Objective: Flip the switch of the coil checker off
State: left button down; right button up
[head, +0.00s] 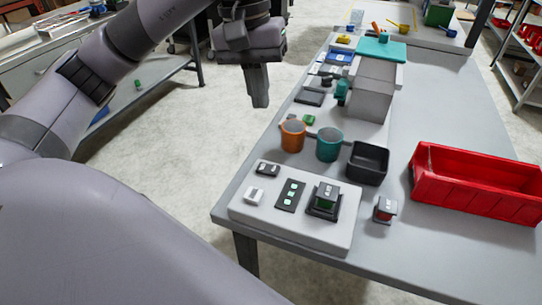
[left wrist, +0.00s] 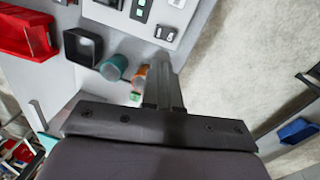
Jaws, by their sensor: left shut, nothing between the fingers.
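A pale panel (head: 300,233), apparently the coil checker, lies at the near left end of the bench. On it are a black switch block (head: 268,169), a small white box (head: 254,195), a dark strip with pale green squares (head: 290,195) and a dark holder with a block in it (head: 324,200). The switch's position is too small to tell. In the left wrist view the switch block (left wrist: 166,33) sits beyond the fingertips. My left gripper (head: 260,101) is shut and empty, pointing down over the floor left of the bench, apart from the panel. My right gripper is out of view.
An orange cup (head: 292,136), a teal cup (head: 329,145) and a black bin (head: 368,163) stand behind the panel. A small dark and red block (head: 384,209) stands right of it. A red crate (head: 475,185) is further right.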

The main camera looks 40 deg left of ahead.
aim_at(273, 169)
pick_arm(q)
jog(key=shift+m, duration=0.9)
jog(key=f, duration=0.4)
jog(key=d+f, duration=0.1)
jog(key=f, duration=0.4)
jog(key=d+f+p, duration=0.1)
jog(key=f, duration=0.4)
jog(key=shift+w, duration=0.25)
